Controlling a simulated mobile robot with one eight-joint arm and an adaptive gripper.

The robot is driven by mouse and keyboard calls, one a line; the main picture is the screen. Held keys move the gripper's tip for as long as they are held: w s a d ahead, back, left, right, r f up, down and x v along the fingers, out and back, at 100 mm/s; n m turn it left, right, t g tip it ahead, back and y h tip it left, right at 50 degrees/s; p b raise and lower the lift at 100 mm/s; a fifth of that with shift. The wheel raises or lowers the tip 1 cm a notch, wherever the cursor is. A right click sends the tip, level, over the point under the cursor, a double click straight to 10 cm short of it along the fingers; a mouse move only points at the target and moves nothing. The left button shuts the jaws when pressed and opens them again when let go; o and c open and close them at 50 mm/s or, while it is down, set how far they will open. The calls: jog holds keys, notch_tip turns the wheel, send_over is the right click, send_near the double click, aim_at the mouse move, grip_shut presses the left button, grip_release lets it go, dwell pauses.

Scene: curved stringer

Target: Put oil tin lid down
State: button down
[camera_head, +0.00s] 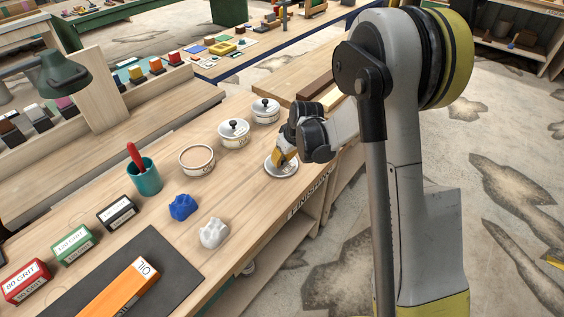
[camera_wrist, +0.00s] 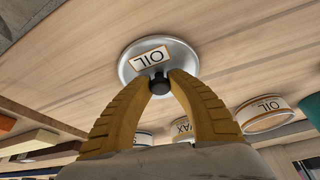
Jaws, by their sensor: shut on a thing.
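The oil tin lid (camera_wrist: 133,65) is a round silver disc with a dark knob and an "OIL" label. My gripper (camera_wrist: 160,84) is shut on the knob in the wrist view. In the head view my gripper (camera_head: 284,160) is above the lid (camera_head: 279,171), which is at or very near the bench top by the bench's right edge. Whether the lid touches the wood cannot be told. The open oil tin (camera_head: 197,160) stands to the left, without a lid; it also shows at the right of the wrist view (camera_wrist: 266,114).
Two lidded tins (camera_head: 233,133) and (camera_head: 265,110) stand behind the open tin. A teal cup (camera_head: 144,176) with a red handle, a blue cloth (camera_head: 183,207), a white cloth (camera_head: 213,233) and several grit boxes (camera_head: 74,245) are on the bench (camera_head: 240,197). Bare wood lies around the lid.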

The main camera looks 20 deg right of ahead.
jog(key=shift+f, duration=0.15)
jog(key=c, duration=1.3)
grip_release()
jog(key=shift+r, duration=0.45)
jog(key=s+r+m+t+h+p, duration=0.1)
jog(key=s+r+p, duration=0.1)
jog(key=s+r, duration=0.75)
jog(key=s+r+m+p, duration=0.15)
jog(key=s+r, duration=0.45)
jog(key=r, duration=0.7)
jog(key=s, duration=0.4)
jog(key=s+r+m+t, duration=0.1)
jog(key=s, duration=0.4)
jog(key=s+r+m+t, duration=0.1)
jog(key=s, duration=0.4)
jog(key=shift+h+p, duration=0.4)
